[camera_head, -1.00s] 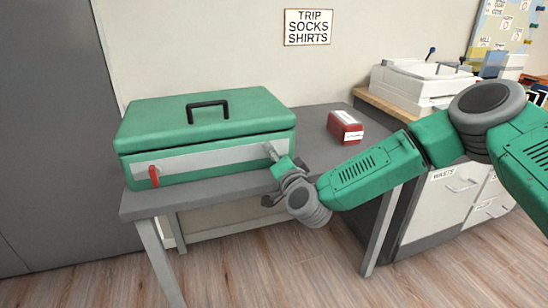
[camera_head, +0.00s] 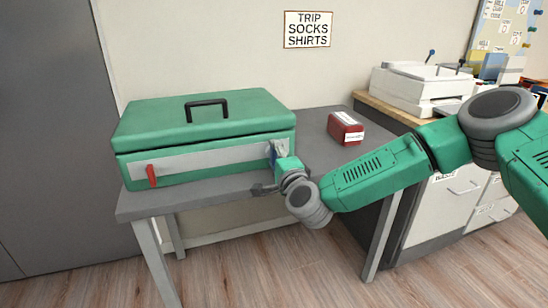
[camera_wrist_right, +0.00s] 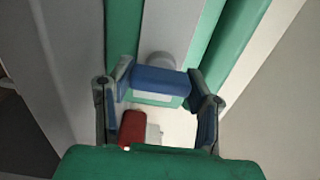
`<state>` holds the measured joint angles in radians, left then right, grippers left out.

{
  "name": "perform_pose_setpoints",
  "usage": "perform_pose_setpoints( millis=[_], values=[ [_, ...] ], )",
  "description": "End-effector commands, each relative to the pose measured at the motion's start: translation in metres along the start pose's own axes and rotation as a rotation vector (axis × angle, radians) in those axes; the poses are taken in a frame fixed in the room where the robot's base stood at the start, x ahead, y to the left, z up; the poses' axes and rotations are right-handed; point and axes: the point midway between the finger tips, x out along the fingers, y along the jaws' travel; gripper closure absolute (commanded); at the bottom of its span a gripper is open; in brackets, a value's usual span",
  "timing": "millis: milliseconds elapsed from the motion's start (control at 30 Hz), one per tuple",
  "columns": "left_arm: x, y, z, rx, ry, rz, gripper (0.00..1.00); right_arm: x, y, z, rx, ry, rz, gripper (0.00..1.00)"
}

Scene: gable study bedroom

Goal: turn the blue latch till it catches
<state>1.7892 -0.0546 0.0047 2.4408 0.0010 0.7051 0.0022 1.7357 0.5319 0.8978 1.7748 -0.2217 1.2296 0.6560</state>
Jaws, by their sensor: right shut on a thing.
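A green case (camera_head: 205,118) with a black handle stands closed on a grey table. The blue latch (camera_head: 271,152) is at the right end of the pale strip on its front, largely hidden by my right gripper (camera_head: 277,160). In the right wrist view the blue latch (camera_wrist_right: 160,80) lies crosswise between the two fingers of my right gripper (camera_wrist_right: 161,84), which is shut on it. I cannot tell whether the latch has caught. A red latch (camera_head: 152,176) hangs downward at the strip's left end. My left gripper is out of view.
A red box (camera_head: 345,128) with a white label lies on the grey table (camera_head: 312,122), right of the case; it also shows in the wrist view (camera_wrist_right: 132,128). A white machine (camera_head: 418,86) stands on a cabinet at the right. The wall is behind.

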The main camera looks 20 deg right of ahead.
Motion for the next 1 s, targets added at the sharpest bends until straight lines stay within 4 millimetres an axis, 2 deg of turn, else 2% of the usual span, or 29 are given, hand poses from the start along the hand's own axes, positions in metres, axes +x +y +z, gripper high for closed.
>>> perform_pose_setpoints(
  millis=[33, 400, 433, 467, 500, 833, 1000],
  values=[
    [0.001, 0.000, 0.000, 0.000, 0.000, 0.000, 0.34, -0.002, 0.006, -0.001, 0.005, 0.002, 0.013, 0.85],
    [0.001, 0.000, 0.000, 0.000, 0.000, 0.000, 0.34, -0.002, 0.007, -0.001, 0.008, 0.002, 0.015, 0.85],
    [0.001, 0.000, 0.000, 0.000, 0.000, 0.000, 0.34, -0.002, 0.007, -0.001, 0.008, 0.002, 0.015, 0.49],
    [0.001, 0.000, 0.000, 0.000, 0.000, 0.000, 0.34, -0.002, 0.007, -0.001, 0.008, 0.002, 0.015, 0.38],
    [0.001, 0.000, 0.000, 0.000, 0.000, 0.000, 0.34, -0.002, 0.007, -0.001, 0.008, 0.002, 0.014, 0.34],
    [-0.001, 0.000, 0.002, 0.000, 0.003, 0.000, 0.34, -0.004, 0.003, 0.000, 0.007, 0.000, 0.006, 0.34],
    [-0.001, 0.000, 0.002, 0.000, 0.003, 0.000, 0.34, -0.028, 0.003, 0.000, 0.008, -0.002, 0.008, 0.34]
  ],
)
